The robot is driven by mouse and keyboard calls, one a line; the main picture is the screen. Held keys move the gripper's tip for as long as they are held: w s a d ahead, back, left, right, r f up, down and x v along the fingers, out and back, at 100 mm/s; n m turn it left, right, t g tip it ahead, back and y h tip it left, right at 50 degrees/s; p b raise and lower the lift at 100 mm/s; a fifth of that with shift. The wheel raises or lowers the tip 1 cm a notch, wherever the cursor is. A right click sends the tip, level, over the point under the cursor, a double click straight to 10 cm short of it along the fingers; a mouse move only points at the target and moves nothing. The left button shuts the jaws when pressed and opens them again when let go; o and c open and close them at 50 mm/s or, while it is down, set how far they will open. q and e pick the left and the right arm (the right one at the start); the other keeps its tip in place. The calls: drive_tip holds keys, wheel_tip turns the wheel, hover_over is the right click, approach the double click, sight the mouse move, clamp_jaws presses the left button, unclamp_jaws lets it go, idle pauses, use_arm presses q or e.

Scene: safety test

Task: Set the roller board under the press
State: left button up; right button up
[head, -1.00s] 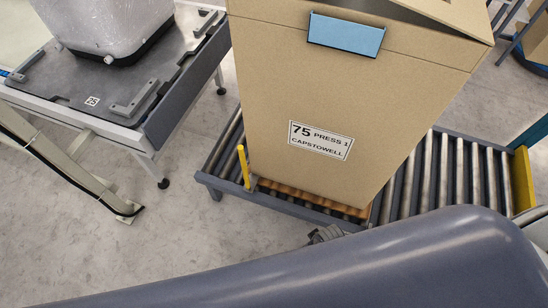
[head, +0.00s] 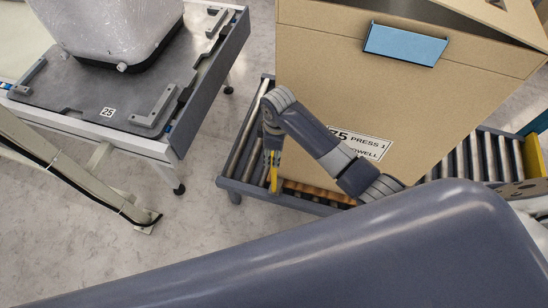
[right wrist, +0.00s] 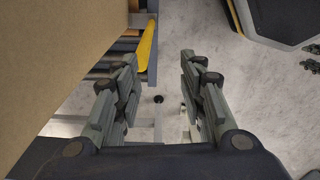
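A tall cardboard box (head: 420,110) labelled "75 PRESS 1" stands on a roller conveyor (head: 247,140). An orange-brown slatted board (head: 318,193) shows under its lower edge; I cannot tell whether this is the roller board. No press can be made out. My right gripper (head: 271,158) hangs beside the box's left side, by a yellow upright piece (head: 274,181) at the conveyor end. My left gripper is out of view.
A table (head: 75,110) at left carries a dark plate marked 25 and a wrapped white tub (head: 110,30). The floor (head: 215,215) between table and conveyor is clear. A blue flap (head: 405,44) hangs on the box.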

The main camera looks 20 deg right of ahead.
drive_tip(key=shift+w+d+r+n, duration=0.2)
drive_tip(key=shift+w+r, duration=0.15)
drive_tip(key=shift+w, duration=0.25)
drive_tip(key=shift+w+d+r+n, duration=0.2)
drive_tip(key=shift+w+r, duration=0.1)
drive_tip(key=shift+w, duration=0.4)
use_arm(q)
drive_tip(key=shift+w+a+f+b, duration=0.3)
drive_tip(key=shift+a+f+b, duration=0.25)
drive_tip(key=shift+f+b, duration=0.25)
use_arm(e)
wheel_tip(320, 180, down, 10)
drive_tip(key=shift+f, duration=0.25)
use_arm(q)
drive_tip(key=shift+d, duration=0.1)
use_arm(e)
clamp_jaws()
